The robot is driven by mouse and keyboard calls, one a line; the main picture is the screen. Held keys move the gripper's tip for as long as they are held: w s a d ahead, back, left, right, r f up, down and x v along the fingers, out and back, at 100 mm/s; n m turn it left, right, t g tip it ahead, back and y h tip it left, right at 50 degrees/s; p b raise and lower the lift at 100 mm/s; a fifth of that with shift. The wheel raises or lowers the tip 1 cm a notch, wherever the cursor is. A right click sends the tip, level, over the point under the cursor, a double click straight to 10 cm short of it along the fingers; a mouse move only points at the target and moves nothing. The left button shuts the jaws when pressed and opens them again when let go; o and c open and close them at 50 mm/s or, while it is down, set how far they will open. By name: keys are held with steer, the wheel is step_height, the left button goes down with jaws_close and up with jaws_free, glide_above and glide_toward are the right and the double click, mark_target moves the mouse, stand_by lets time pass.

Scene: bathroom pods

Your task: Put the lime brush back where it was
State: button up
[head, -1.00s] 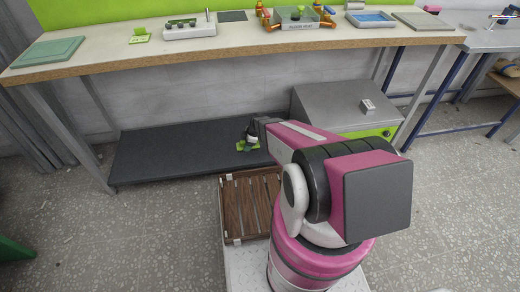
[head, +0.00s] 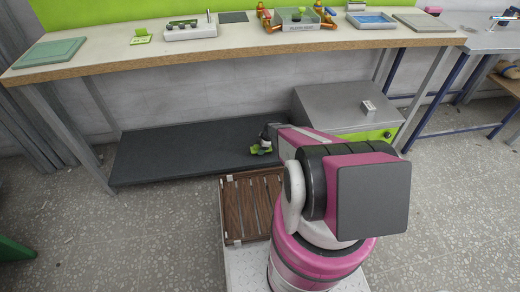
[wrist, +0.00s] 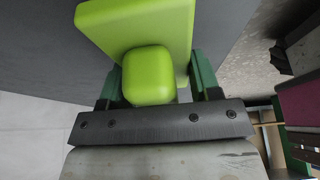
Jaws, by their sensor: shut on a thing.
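The lime brush (wrist: 150,75) is a bright lime-green block with a rounded grip. In the wrist view the two dark green fingers of my gripper (wrist: 158,80) are shut on that grip, one on each side. In the head view the brush (head: 261,149) shows small and low, in front of the grey cabinet's left side, over the right part of the dark lower shelf (head: 180,155). My gripper (head: 267,137) is partly hidden there by my arm. I cannot tell whether the brush touches the shelf.
A long worktop (head: 90,62) runs above, with a lime card stand (head: 140,37), a white tray (head: 190,32), a clear bin (head: 298,20) and a blue tray (head: 372,20). A grey cabinet (head: 335,105) stands right of the shelf. The shelf's left part is clear.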

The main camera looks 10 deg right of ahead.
steer(key=shift+f, duration=0.2)
steer(key=o, duration=0.9)
steer(key=v, duration=1.2)
steer(key=shift+s+r, duration=0.1)
steer(key=shift+r, duration=0.2)
steer(key=s+a+r+m+h, duration=0.2)
steer(key=s+r+m, duration=0.7)
steer(key=r, duration=0.5)
steer(key=s+a+r+m+h, duration=0.1)
steer(key=s+r+m+h, duration=0.1)
steer(key=s+r+m, duration=0.7)
steer(key=s+r, duration=0.3)
steer(key=r, duration=0.3)
steer(key=shift+a+r, duration=0.25)
steer(key=shift+a, duration=0.15)
